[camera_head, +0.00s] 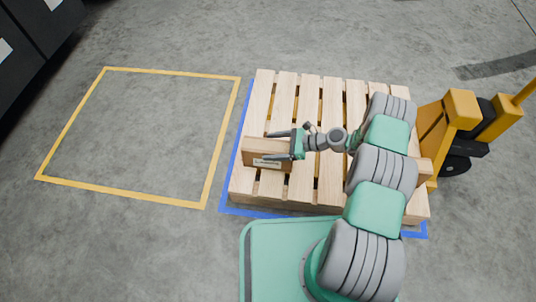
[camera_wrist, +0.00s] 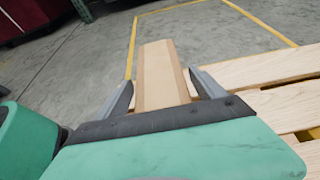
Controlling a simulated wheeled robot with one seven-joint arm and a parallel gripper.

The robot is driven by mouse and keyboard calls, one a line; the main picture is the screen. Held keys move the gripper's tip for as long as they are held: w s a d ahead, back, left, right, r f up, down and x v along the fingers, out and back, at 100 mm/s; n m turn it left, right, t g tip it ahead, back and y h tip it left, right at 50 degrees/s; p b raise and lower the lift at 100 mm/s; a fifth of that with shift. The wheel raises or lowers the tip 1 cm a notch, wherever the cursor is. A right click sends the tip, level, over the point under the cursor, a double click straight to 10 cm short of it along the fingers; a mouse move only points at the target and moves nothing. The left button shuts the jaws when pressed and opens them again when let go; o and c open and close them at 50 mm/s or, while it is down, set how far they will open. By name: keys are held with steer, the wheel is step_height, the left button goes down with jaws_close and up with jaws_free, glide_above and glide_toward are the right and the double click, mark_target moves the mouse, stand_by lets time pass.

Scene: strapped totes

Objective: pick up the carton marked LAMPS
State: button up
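A brown carton (camera_head: 256,146) stands at the left edge of the wooden pallet. Its pale label (camera_head: 267,163) faces the front and is too small to read, so I cannot confirm that it says LAMPS. My gripper (camera_head: 276,145) reaches over the carton from the right, one finger at the back side and one at the front. In the wrist view the carton (camera_wrist: 160,75) lies between my two fingers (camera_wrist: 162,84), with narrow gaps beside it. The gripper looks open around the carton, which appears to rest on the pallet.
The slatted pallet (camera_head: 327,98) sits inside a blue floor outline. An empty yellow-outlined square (camera_head: 222,140) lies on clear floor to its left. A yellow pallet jack (camera_head: 462,108) stands at the right. Dark units (camera_head: 40,25) stand at the upper left.

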jaws_close()
steer(key=shift+r, duration=0.1)
stand_by(0.6)
